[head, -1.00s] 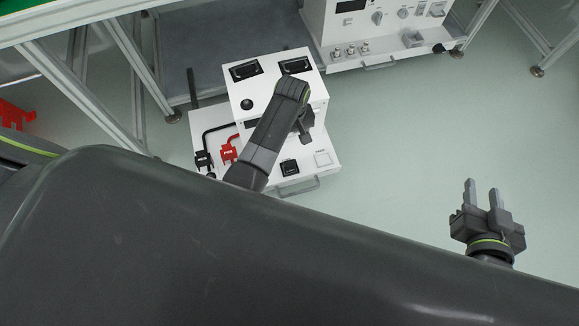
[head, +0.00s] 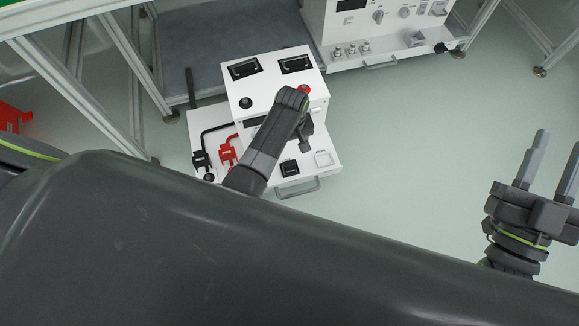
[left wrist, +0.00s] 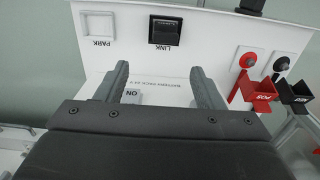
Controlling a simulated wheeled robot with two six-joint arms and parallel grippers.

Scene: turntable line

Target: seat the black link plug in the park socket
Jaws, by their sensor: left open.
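The black link plug (head: 290,167) sits in the place marked LINK on the low front ledge of the white unit. It also shows in the left wrist view (left wrist: 165,31), at the top centre. The park socket (head: 323,158) is a white square frame beside it, empty, marked PARK in the left wrist view (left wrist: 98,26). My left gripper (head: 306,132) is above the ledge, partly hidden by its own arm. In the left wrist view its two fingers (left wrist: 164,88) are apart with nothing between them, short of the plug. My right gripper (head: 555,165) is open and empty at the far right.
Red (head: 228,153) and black (head: 201,159) lead connectors with cables stand left of the plug. A red button (head: 304,89) and a black knob (head: 246,103) are on the unit's top. A drawer handle (head: 298,188) juts from the front. Open floor lies to the right.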

